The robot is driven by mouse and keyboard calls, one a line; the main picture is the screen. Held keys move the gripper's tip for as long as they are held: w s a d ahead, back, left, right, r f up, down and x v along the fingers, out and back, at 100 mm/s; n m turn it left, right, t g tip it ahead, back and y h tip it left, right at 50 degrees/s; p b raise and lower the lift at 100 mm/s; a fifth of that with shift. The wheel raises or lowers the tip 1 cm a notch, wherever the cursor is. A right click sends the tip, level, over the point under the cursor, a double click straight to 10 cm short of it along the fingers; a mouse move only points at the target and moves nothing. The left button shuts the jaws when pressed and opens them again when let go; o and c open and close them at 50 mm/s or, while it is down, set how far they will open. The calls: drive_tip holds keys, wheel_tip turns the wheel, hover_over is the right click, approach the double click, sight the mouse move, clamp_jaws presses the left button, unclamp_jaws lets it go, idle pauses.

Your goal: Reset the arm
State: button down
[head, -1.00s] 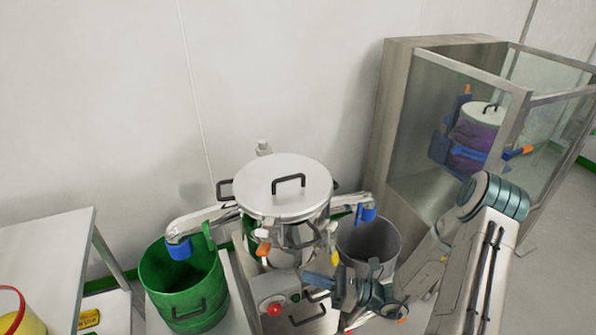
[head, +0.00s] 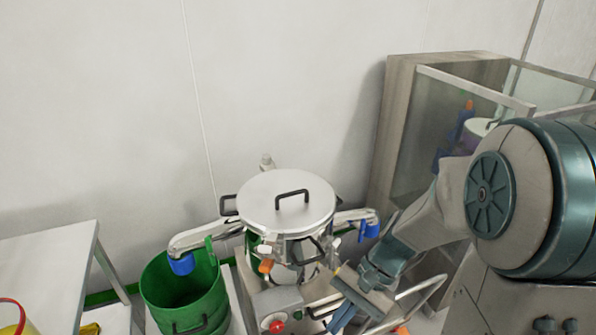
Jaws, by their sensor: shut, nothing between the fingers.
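My arm comes in from the right and covers much of the lower right of the head view. My gripper (head: 343,318) is at the lower middle, pointing down and to the left, with its fingers shut and empty. It is in front of and to the right of the steel vessel's base. I cannot tell whether it touches anything there.
The lidded steel vessel (head: 287,200) stands in the middle with two blue-tipped side outlets. A green bucket (head: 184,297) is under the left outlet. A white table (head: 45,262) is at left. A glass-walled cabinet (head: 425,130) stands behind my arm.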

drive_tip(key=s+d+r+n+t+h, duration=0.1)
drive_tip(key=d+r+n+t+h, duration=0.5)
drive_tip(key=r, duration=0.3)
drive_tip(key=shift+s+d+r+t+h, duration=0.3)
drive_tip(key=shift+s+d+r+t, duration=0.1)
drive_tip(key=shift+d+t, duration=0.25)
drive_tip(key=c, duration=2.1)
unclamp_jaws()
drive_tip(key=shift+c, duration=0.2)
